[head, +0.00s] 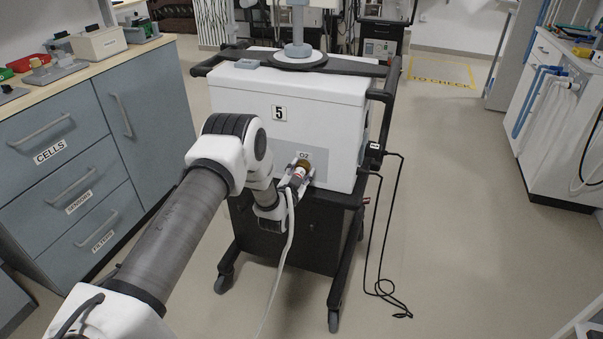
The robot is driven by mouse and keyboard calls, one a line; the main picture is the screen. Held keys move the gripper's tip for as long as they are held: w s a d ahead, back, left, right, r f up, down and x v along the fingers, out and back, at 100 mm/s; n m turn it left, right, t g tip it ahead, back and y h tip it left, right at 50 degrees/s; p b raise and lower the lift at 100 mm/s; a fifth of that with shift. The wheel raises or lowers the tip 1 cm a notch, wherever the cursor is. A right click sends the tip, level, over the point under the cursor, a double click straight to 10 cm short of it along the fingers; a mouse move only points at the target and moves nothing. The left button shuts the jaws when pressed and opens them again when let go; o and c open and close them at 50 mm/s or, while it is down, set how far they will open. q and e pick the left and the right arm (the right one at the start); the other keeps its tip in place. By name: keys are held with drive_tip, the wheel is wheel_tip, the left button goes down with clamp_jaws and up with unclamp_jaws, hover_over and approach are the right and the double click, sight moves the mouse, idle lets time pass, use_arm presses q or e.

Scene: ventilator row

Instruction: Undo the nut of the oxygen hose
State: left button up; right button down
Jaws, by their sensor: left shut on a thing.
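The ventilator (245,100), a white box marked 5 on a black wheeled cart, stands in the middle of the head view. Its O2 port is low on the near face, under a small O2 label (304,154). A brass-coloured nut (303,165) sits at this port. My left gripper (299,172) is at the port with its fingers shut around the nut, which they partly hide. The white oxygen hose (287,250) hangs from there down to the floor. My right gripper is not in view.
A grey drawer cabinet (90,150) with a wooden top stands at left. A black power cable (382,240) hangs from the cart's right side to the floor. A white unit with hoses (565,120) stands at right. The floor between is clear.

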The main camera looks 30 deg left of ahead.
use_arm(q)
drive_tip(key=n+b, duration=0.1)
drive_tip(key=n, duration=0.2)
drive_tip(key=shift+f+n, duration=0.15)
drive_tip(key=shift+n, duration=0.25)
drive_tip(key=n+b, duration=0.2)
drive_tip(key=n, duration=0.1)
drive_tip(key=shift+n, duration=0.3)
drive_tip(key=n+b, duration=0.3)
drive_tip(key=n, duration=0.3)
drive_tip(key=n+b, duration=0.4)
drive_tip(key=n, duration=0.2)
drive_tip(key=shift+f+n, duration=0.1)
drive_tip(key=shift+n, duration=0.3)
drive_tip(key=n+b, duration=0.3)
drive_tip(key=shift+n+b, duration=0.75)
drive_tip(key=shift+n, duration=0.75)
drive_tip(key=shift+r, duration=0.2)
drive_tip(key=o, duration=1.2)
